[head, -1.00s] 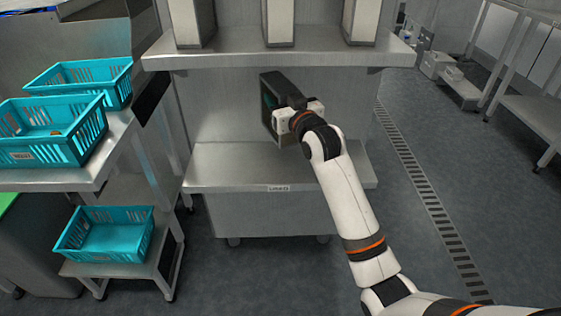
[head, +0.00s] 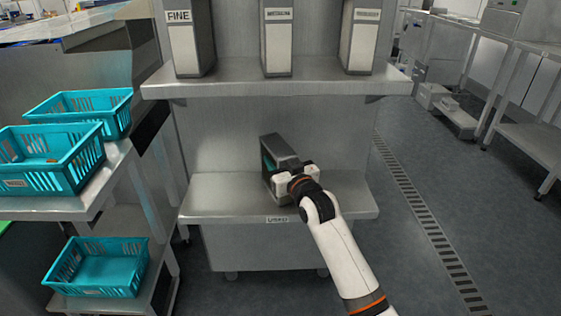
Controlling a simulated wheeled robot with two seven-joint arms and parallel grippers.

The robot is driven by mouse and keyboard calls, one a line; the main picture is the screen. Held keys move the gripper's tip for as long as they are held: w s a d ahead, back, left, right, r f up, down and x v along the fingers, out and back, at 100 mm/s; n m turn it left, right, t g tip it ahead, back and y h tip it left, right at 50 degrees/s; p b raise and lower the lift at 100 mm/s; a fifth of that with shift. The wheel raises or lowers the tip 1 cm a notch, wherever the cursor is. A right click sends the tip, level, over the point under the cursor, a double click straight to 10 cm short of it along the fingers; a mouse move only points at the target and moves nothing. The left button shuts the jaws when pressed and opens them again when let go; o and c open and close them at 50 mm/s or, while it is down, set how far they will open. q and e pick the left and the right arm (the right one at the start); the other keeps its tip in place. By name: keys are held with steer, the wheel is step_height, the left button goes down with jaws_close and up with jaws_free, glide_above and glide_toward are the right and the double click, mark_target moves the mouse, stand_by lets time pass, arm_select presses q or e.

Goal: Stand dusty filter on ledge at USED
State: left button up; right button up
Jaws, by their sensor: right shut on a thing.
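The dusty filter (head: 279,147) is a dark grey box-like piece with a teal-tinted face on its left side. It is upright, slightly tilted in the picture, over the lower ledge (head: 220,203). The ledge carries a small label (head: 278,219) on its front edge, which seems to read USED. My right gripper (head: 294,178) is shut on the filter from the front right and hides part of its lower side. The filter's bottom is low over the ledge; I cannot tell whether it touches. My left gripper is not in view.
An upper shelf (head: 233,88) above holds grey-white canisters, one labelled FINE (head: 186,40). Teal crates (head: 50,175) stand on a rack at left, with another crate (head: 100,268) lower down. The ledge is bare on both sides of the filter.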

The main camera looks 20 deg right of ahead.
steer(key=o, duration=1.1)
steer(key=shift+f, duration=0.1)
steer(key=s+d+p, duration=0.1)
steer(key=s+p, duration=0.1)
steer(key=s, duration=1)
steer(key=s+f+g+h, duration=0.1)
steer(key=s+f+g, duration=0.3)
steer(key=f, duration=0.7)
steer(key=s+f+g, duration=0.3)
steer(key=s+f, duration=0.1)
steer(key=f, duration=0.7)
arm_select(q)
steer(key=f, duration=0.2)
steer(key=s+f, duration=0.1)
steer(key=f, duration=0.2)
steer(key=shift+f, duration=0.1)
arm_select(e)
steer(key=s+a+f+g+h, duration=0.1)
steer(key=s+f+g, duration=0.7)
steer(key=s+f, duration=1)
steer(key=s+a, duration=0.1)
steer(key=s, duration=0.3)
steer(key=shift+f+n, duration=0.3)
steer(key=shift+n, duration=0.1)
